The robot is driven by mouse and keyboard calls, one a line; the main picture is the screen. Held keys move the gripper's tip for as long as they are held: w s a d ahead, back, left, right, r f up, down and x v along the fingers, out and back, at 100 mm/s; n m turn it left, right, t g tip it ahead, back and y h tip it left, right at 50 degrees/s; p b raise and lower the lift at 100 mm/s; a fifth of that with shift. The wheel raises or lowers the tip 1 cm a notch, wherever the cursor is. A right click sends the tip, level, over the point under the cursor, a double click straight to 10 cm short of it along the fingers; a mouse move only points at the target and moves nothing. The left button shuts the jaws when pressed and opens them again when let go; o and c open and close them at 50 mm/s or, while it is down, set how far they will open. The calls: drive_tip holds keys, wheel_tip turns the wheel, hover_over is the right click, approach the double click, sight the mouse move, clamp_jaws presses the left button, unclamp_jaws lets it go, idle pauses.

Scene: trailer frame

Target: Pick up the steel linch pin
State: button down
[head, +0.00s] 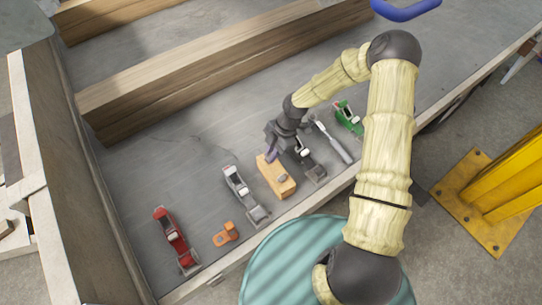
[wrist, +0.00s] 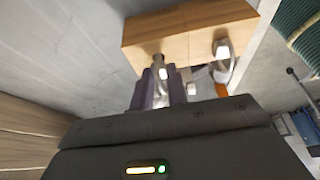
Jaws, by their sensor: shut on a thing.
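My gripper (head: 271,154) is over the far end of a light wooden block (head: 272,172) on the grey bench. Its purple-grey fingers (wrist: 161,88) are shut on a small shiny metal piece (wrist: 160,72), which I take to be the steel linch pin. The fingers hide most of it. In the wrist view the wooden block (wrist: 190,45) lies just beyond the fingertips. I cannot tell whether the held piece touches it. A curved metal part (wrist: 224,53) shows at the block's other end.
A grey plane (head: 240,190), a red plane (head: 172,235) and an orange piece (head: 226,234) lie to the left. Another plane (head: 309,164), a grey tool (head: 333,142) and a green plane (head: 349,118) lie right. Thick timbers (head: 190,75) lie behind. Bare bench (head: 150,160) is free at left.

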wheel_tip(320, 180, up, 9)
drive_tip(key=shift+w+f+b, duration=0.1)
drive_tip(key=shift+f+b, duration=0.1)
drive_tip(key=shift+b, duration=0.15)
drive_tip(key=shift+a, duration=0.2)
drive_tip(key=shift+d, duration=0.25)
